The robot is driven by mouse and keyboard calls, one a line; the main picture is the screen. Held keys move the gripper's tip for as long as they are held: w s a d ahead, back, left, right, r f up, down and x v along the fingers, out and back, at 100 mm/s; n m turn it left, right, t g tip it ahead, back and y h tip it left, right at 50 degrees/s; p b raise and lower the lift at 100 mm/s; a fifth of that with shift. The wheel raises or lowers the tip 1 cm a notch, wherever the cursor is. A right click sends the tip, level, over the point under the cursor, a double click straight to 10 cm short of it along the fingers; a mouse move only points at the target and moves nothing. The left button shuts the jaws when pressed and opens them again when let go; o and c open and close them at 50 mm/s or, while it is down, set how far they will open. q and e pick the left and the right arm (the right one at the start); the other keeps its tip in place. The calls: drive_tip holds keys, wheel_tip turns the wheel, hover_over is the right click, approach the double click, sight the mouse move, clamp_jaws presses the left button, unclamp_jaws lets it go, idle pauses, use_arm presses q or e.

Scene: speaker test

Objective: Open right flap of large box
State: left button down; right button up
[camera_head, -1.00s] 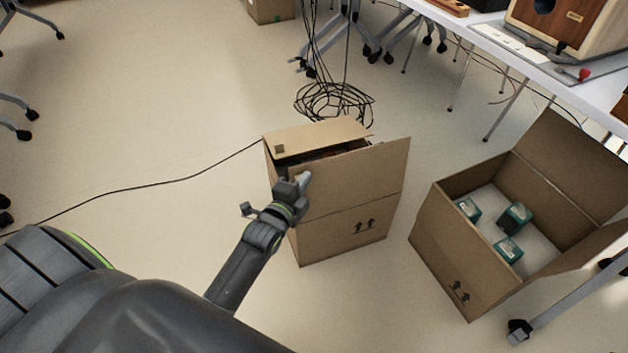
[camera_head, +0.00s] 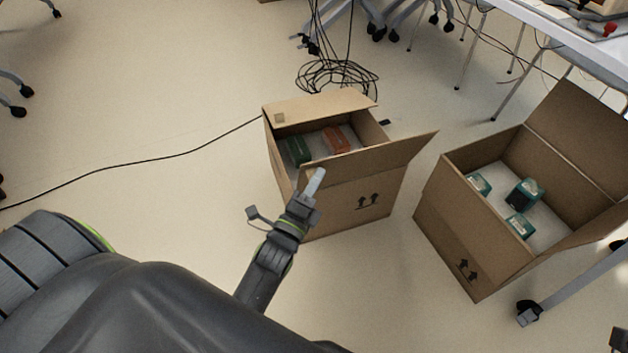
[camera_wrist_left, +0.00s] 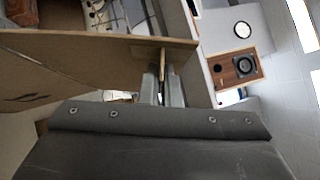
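A brown cardboard box (camera_head: 350,205) stands upright on the floor in the middle of the head view. Its far flap (camera_head: 320,108) is raised, and its near flap (camera_head: 385,155) leans outward towards me. A green item (camera_head: 298,150) and an orange item (camera_head: 337,139) lie inside. My left gripper (camera_head: 315,183) is at the left end of the near flap; one pale finger shows in front of it. In the left wrist view, the fingers (camera_wrist_left: 163,88) are close together with a thin cardboard edge between or just beyond them; whether they clamp it I cannot tell.
A second open box (camera_head: 470,240) with teal items (camera_head: 525,192) stands close on the right. A cable coil (camera_head: 335,75) lies behind the middle box. A table (camera_head: 590,45) is at the upper right. The floor on the left is mostly clear, with one thin cable.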

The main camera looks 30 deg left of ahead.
use_arm(q)
drive_tip(key=shift+s+d+f, duration=0.15)
drive_tip(key=shift+d+f, duration=0.05)
idle(0.4)
drive_tip(key=c, duration=1.6)
unclamp_jaws()
drive_tip(key=shift+c, duration=0.2)
drive_tip(key=p+v, duration=0.2)
drive_tip(key=v, duration=1.5)
drive_tip(key=shift+s, duration=0.2)
drive_tip(key=shift+f, duration=0.1)
